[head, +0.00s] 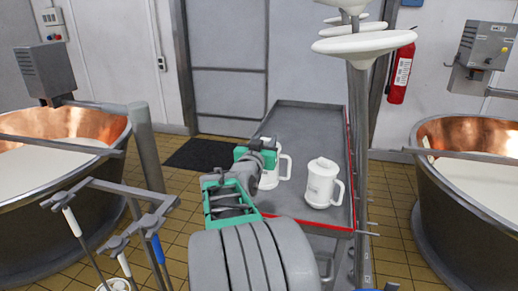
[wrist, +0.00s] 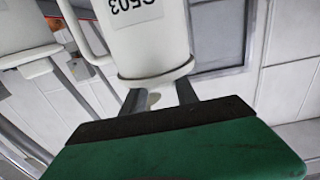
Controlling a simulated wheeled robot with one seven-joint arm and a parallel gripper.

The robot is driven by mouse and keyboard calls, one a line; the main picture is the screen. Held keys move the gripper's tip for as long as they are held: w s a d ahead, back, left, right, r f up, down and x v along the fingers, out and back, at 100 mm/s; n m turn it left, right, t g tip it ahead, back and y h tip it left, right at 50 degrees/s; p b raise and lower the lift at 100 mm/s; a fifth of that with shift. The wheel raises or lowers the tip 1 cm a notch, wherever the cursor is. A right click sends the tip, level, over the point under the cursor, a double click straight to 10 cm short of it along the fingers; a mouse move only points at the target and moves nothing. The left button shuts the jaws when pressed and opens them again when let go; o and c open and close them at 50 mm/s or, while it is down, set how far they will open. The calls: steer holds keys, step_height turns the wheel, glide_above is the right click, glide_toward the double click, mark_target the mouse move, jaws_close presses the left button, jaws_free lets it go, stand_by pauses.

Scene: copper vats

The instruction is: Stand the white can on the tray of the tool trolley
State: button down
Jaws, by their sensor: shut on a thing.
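Two white lidded cans with side handles show in the head view. My gripper (head: 262,153) is shut on the left one, the held can (head: 270,178), whose handle points right; my arm hides part of it. It looks roughly upright, over the tray of the trolley (head: 300,122). I cannot tell whether its base touches the tray. The other can (head: 321,185) stands upright on the tray's near part, just right of the held one.
A pole with white discs (head: 362,45) rises at the trolley's right edge. Copper vats stand left (head: 115,130) and right (head: 470,132). A rack with hanging tools (head: 112,190) is at the near left. The tray's far part is bare.

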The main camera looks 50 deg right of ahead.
steer(key=f, duration=0.2)
steer(key=w+d+f+b, duration=0.1)
steer(key=f, duration=0.2)
steer(key=shift+w+d+f+b, duration=0.15)
steer(key=shift+w+f+b, duration=0.15)
steer(key=shift+w+b, duration=0.1)
steer(key=shift+w, duration=0.1)
steer(key=c, duration=0.9)
jaws_free()
steer(key=shift+c, duration=0.2)
